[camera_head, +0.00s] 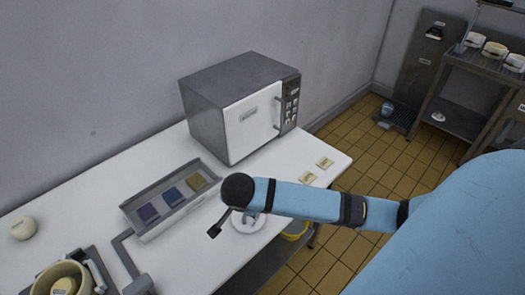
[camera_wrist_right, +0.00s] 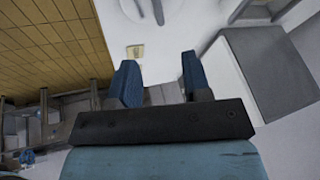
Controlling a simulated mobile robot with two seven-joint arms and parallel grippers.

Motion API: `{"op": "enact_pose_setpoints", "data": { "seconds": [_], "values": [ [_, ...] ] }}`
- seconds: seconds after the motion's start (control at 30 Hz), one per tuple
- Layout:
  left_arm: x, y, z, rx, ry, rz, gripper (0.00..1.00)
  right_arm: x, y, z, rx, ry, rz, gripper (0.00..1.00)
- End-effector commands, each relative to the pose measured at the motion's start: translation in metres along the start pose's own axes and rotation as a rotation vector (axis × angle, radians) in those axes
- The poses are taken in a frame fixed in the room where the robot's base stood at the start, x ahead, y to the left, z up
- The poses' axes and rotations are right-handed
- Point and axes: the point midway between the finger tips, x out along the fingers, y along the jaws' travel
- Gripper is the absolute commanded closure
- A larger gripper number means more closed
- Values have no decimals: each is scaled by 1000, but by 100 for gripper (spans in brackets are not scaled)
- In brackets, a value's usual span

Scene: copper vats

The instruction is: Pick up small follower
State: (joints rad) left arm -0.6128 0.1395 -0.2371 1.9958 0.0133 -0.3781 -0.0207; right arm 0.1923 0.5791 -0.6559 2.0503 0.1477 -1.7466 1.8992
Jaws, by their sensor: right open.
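I cannot tell for sure which thing is the small follower. A white round piece (camera_head: 248,222) lies on the white table, partly hidden by my right gripper. A cream round knob-like piece (camera_head: 22,228) sits at the table's left. A cream cup-shaped mould (camera_head: 62,279) with a round piece inside stands at the lower left. My right gripper (camera_head: 228,222) is above the table by the white round piece. In the right wrist view its two blue fingers (camera_wrist_right: 160,80) are apart, with nothing seen between them. My left gripper is not in view.
A grey microwave-like box (camera_head: 245,105) stands at the table's back. A grey tray (camera_head: 152,228) holds several coloured squares. A metal shelf (camera_head: 465,85) with cream pots stands at the far right. Tiled floor is open between.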

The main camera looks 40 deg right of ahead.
Motion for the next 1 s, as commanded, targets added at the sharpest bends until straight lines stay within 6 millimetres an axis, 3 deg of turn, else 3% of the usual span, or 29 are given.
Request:
{"op": "enact_pose_setpoints", "data": {
  "seconds": [0.4, 0.67, 1.0],
  "values": [
    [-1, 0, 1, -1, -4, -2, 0, 70, 1, -2, 9, 6, 8, 56],
    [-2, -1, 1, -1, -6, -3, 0, 90, 2, -2, 7, 5, 7, 56],
    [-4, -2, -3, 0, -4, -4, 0, 134, 3, -1, 9, 5, 5, 56]
  ]
}}
